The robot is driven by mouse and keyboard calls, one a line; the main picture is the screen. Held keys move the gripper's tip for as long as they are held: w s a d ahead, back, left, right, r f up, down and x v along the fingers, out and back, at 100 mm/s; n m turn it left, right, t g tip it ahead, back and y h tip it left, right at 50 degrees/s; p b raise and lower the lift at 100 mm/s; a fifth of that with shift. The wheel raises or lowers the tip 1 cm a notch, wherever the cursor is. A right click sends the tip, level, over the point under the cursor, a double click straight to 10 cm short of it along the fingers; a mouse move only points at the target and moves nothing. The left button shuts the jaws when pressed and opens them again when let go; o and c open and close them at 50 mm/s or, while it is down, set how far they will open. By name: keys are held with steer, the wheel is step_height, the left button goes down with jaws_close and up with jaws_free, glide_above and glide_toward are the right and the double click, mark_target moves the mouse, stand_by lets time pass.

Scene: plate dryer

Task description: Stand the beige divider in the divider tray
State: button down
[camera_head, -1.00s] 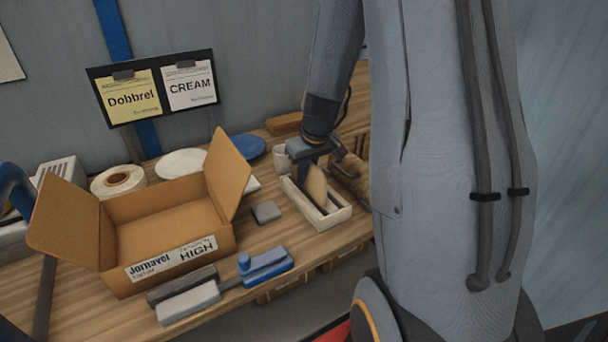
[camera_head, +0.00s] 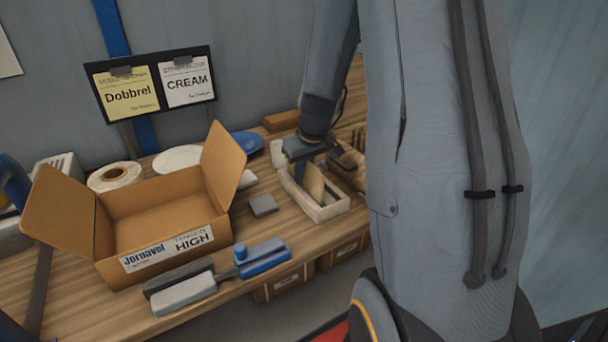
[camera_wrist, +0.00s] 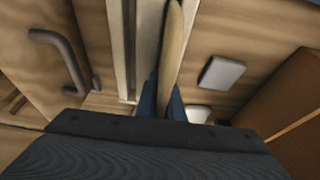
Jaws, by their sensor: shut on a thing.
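The beige divider (camera_head: 314,181) stands roughly upright at the divider tray, with its lower part hidden by the tray's near wall. The pale divider tray (camera_head: 329,211) is a narrow open box near the bench's front edge. My gripper (camera_head: 305,166) is over the tray's far end, shut on the divider. In the wrist view the divider (camera_wrist: 173,50) shows edge-on between my fingers (camera_wrist: 163,103), beside a long wall of the tray (camera_wrist: 118,45). I cannot tell whether the divider's foot touches the tray floor.
An open cardboard box (camera_head: 165,246) stands left of the tray. A small grey block (camera_head: 263,205) lies between them, and a blue and grey tool (camera_head: 262,258) lies in front. My arm hides the bench's right side.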

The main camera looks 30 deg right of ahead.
steer(key=shift+s+a+f, duration=0.1)
steer(key=shift+s+f, duration=0.6)
steer(key=shift+f, duration=0.3)
steer(key=c, duration=1.9)
jaws_free()
steer(key=shift+o, duration=0.2)
steer(key=shift+w+r, duration=0.4)
steer(key=shift+r, duration=0.25)
steer(key=shift+o, duration=0.3)
steer(key=shift+w+d+r+b, duration=0.15)
steer(key=shift+r+b, duration=0.05)
steer(key=shift+r, duration=0.45)
steer(key=shift+w+d+r+b, duration=0.1)
steer(key=shift+w+r+b, duration=0.05)
steer(key=shift+r, duration=0.45)
steer(key=v, duration=0.4)
steer(key=shift+s+a, duration=0.15)
steer(key=shift+s, duration=0.3)
steer(key=shift+v, duration=0.95)
steer(key=shift+w, duration=0.1)
